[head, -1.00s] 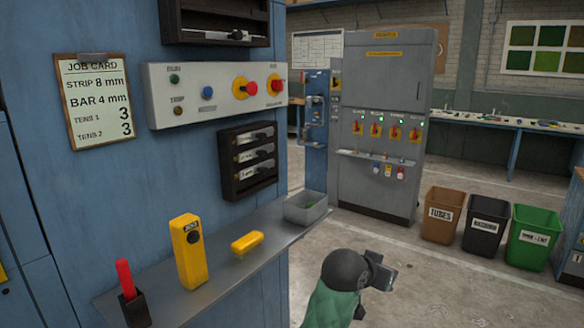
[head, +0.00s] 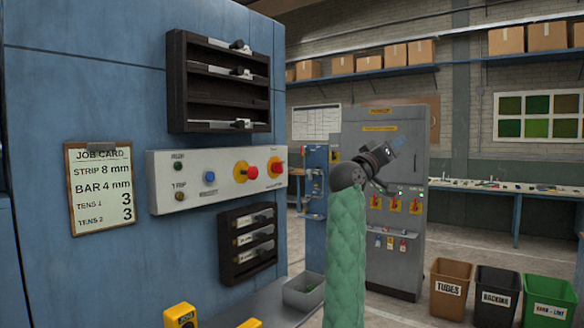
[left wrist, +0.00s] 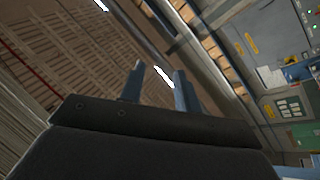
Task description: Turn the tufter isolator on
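The grey cabinet (head: 413,262) stands at the back with a row of red handles on yellow plates, one of them a rotary handle (head: 395,205). Their labels are too small to read, so I cannot tell which is the tufter isolator. Green lamps (head: 401,187) show above some handles. My left gripper (head: 397,144) is raised in front of the cabinet, touching nothing. In the left wrist view its fingers (left wrist: 159,82) are apart and empty. My right gripper is not seen.
A dark rack (head: 176,82) and a job card (head: 100,187) hang on the blue wall. A grey shelf (head: 235,311) below holds a small grey bin (head: 302,292) and yellow items. Brown, black and green bins stand right of the cabinet, with bare floor nearby.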

